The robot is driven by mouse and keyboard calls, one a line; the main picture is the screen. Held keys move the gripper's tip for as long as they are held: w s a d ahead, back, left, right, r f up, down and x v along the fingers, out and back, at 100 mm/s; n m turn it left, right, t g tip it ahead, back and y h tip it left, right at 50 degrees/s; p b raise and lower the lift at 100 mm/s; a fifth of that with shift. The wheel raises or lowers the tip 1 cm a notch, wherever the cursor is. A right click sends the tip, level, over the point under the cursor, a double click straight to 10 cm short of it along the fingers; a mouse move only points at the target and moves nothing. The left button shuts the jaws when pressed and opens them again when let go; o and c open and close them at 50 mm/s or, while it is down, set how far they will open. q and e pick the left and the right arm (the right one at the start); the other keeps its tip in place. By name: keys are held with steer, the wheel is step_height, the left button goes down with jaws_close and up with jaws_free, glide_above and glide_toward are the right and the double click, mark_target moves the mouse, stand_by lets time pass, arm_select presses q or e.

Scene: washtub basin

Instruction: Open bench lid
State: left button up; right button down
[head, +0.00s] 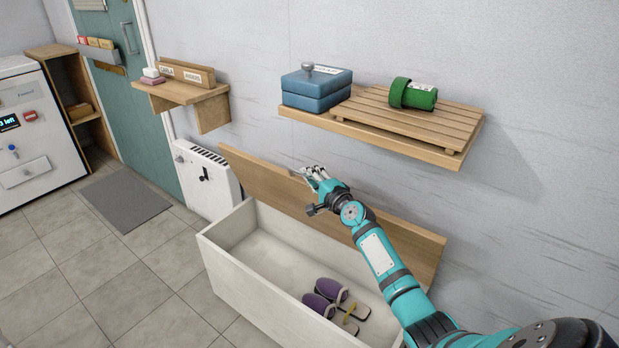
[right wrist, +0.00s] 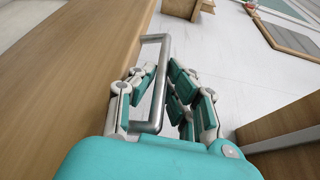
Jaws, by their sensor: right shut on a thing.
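The bench (head: 222,262) is a white open-topped box against the wall. Its wooden lid (head: 262,184) stands raised and tilted back at the wall side, so the inside shows. My right gripper (head: 312,174) is at the lid's upper edge. In the right wrist view, a grey metal handle (right wrist: 161,85) on the wooden lid (right wrist: 70,110) lies between the fingers of my right gripper (right wrist: 160,76), which is shut on it. My right arm hides part of the lid and the bench's right end. My left gripper is not in view.
Purple sandals (head: 325,292) lie inside the bench. Above the lid, a wall shelf (head: 455,158) holds blue boxes (head: 316,88) and a green cylinder (head: 413,94). A smaller shelf (head: 180,92) and a white heater (head: 207,178) are to the left.

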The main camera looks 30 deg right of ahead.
steer(key=c, duration=1.4)
jaws_free()
steer(key=s, duration=1.2)
steer(key=shift+a+r, duration=0.25)
steer(key=shift+a, duration=0.05)
steer(key=shift+f, duration=0.1)
